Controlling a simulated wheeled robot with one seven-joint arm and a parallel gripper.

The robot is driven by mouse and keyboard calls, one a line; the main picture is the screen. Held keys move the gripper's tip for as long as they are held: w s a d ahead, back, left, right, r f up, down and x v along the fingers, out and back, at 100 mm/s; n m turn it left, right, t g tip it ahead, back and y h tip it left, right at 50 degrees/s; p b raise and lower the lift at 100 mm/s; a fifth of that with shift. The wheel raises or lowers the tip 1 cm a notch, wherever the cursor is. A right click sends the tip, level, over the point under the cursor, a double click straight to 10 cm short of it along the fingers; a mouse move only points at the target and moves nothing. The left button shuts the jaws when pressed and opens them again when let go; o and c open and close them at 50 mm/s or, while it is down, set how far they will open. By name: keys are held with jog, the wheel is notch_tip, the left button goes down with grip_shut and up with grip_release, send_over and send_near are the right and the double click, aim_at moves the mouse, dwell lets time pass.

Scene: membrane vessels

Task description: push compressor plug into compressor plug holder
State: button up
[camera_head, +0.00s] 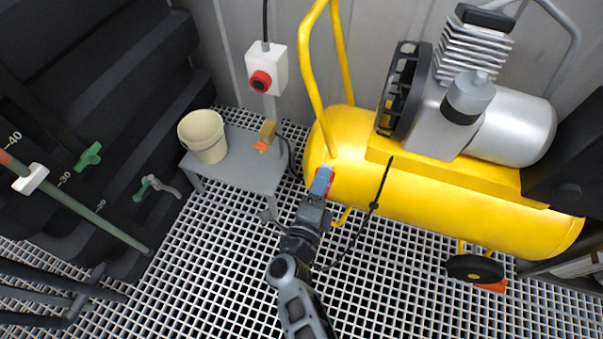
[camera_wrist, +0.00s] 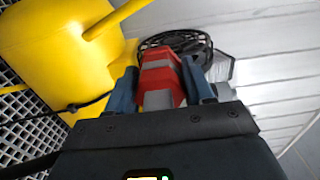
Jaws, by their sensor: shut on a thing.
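My gripper (camera_head: 321,182) has blue fingers and is in front of the left end of the yellow compressor tank. In the wrist view my gripper (camera_wrist: 163,92) is shut on a red and grey piece (camera_wrist: 157,80), which looks like the compressor plug. In the head view the fingers hide most of it. No part is clearly recognisable as the plug holder. A white wall box with a red round front (camera_head: 263,78) is up and left of my gripper, well apart from it, and may be the holder.
A grey side table (camera_head: 240,165) carries a cream bucket (camera_head: 203,136) and a tan block (camera_head: 268,130). A black cable (camera_head: 375,204) hangs by the tank.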

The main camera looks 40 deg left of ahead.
jog(key=w+d+f+b, duration=0.1)
jog(key=w+d+b, duration=0.4)
jog(key=d+b, duration=0.6)
jog(key=w+d+f+b, duration=0.1)
jog(key=w+d+b, duration=0.5)
jog(key=d, duration=2.1)
jog(key=w+d+f+b, duration=0.1)
jog(key=w+d+b, duration=0.4)
jog(key=d+b, duration=1)
jog(key=d, duration=0.5)
jog(key=shift+w+b, duration=0.3)
jog(key=shift+b, duration=0.05)
